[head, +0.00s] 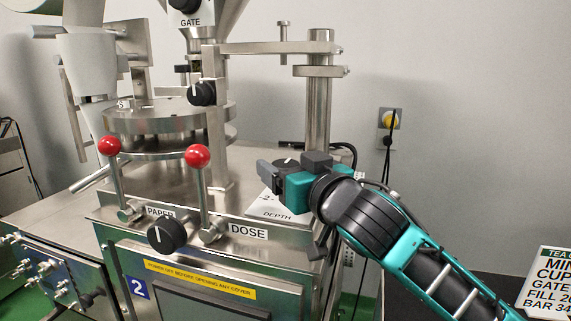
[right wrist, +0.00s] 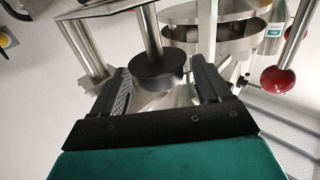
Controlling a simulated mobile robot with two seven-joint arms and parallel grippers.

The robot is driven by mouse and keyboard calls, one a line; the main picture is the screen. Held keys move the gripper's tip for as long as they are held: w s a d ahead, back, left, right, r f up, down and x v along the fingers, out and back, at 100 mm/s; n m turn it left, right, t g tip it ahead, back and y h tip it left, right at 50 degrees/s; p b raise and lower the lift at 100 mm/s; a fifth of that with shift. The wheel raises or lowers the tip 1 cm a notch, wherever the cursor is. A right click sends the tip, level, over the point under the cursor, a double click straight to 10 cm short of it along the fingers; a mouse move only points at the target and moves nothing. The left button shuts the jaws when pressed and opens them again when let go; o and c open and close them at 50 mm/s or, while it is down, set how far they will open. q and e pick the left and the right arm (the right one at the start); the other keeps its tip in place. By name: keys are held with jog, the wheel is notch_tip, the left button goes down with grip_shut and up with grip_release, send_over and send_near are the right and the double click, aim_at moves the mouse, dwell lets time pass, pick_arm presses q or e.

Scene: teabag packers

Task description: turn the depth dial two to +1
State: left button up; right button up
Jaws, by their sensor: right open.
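The depth dial (head: 287,161) is a black knob with a white pointer line, above a slanted plate marked DEPTH (head: 278,214). My right gripper (head: 289,165) is at the dial, its two fingers on either side, and it hides most of the plate and its scale. In the right wrist view the black dial (right wrist: 159,72) sits between the spread fingers, with gaps visible on both sides. The dial's setting cannot be read. My left gripper is not in view.
A printed card (head: 546,285) stands at lower right.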

jog(key=shift+w+a, duration=0.3)
jog(key=shift+w, duration=0.3)
jog(key=shift+c, duration=0.2)
jog(key=c, duration=0.9)
